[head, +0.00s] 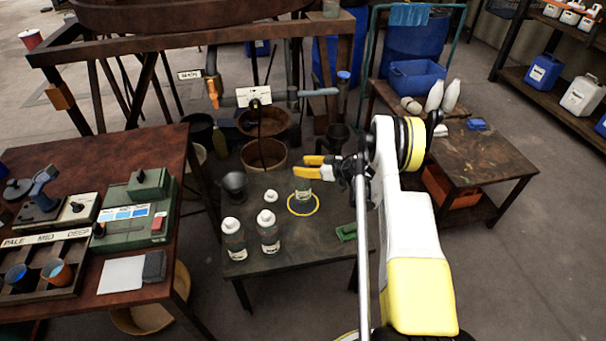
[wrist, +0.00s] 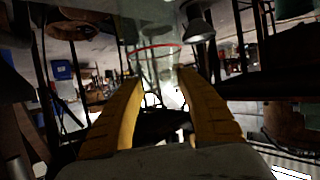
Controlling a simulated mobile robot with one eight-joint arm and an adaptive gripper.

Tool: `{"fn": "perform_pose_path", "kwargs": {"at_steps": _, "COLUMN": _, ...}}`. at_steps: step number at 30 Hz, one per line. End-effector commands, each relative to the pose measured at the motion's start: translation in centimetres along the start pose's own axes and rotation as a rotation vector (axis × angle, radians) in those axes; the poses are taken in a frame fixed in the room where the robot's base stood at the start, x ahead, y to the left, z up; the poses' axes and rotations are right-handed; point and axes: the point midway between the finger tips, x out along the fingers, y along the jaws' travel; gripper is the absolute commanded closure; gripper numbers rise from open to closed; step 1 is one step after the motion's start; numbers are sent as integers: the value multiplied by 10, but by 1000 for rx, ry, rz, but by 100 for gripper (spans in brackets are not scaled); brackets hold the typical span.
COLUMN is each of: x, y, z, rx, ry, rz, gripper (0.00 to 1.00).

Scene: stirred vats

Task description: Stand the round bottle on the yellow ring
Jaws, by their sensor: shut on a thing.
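The round bottle (head: 303,188) is a small, clear, greenish bottle with a pale label, upright in the head view. My gripper (head: 304,167) has its yellow fingers shut on its upper part. In the wrist view clear glass with a red rim (wrist: 155,49) shows beyond my fingertips (wrist: 160,82). The yellow ring (head: 303,212) lies flat on the dark low table. The bottle's base appears within the ring's outline, over its far half. I cannot tell whether the base touches the table or hangs just above it.
Two white-capped bottles (head: 233,240) (head: 268,232) stand left of the ring, with a small white-topped thing (head: 271,196) behind. A dark jug (head: 234,185) stands at the table's back left. A green block (head: 346,232) lies right. A brown vat (head: 264,157) stands behind.

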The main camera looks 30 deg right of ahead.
Motion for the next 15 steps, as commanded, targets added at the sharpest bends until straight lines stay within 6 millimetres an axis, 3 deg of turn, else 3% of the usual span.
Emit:
{"fn": "perform_pose_path", "kwargs": {"at_steps": 5, "x": 12, "y": 0, "z": 29, "rx": 0, "ry": 1, "rz": 0, "gripper": 97}}
{"fn": "perform_pose_path", "kwargs": {"at_steps": 15, "x": 12, "y": 0, "z": 30, "rx": 0, "ry": 0, "rz": 0, "gripper": 97}}
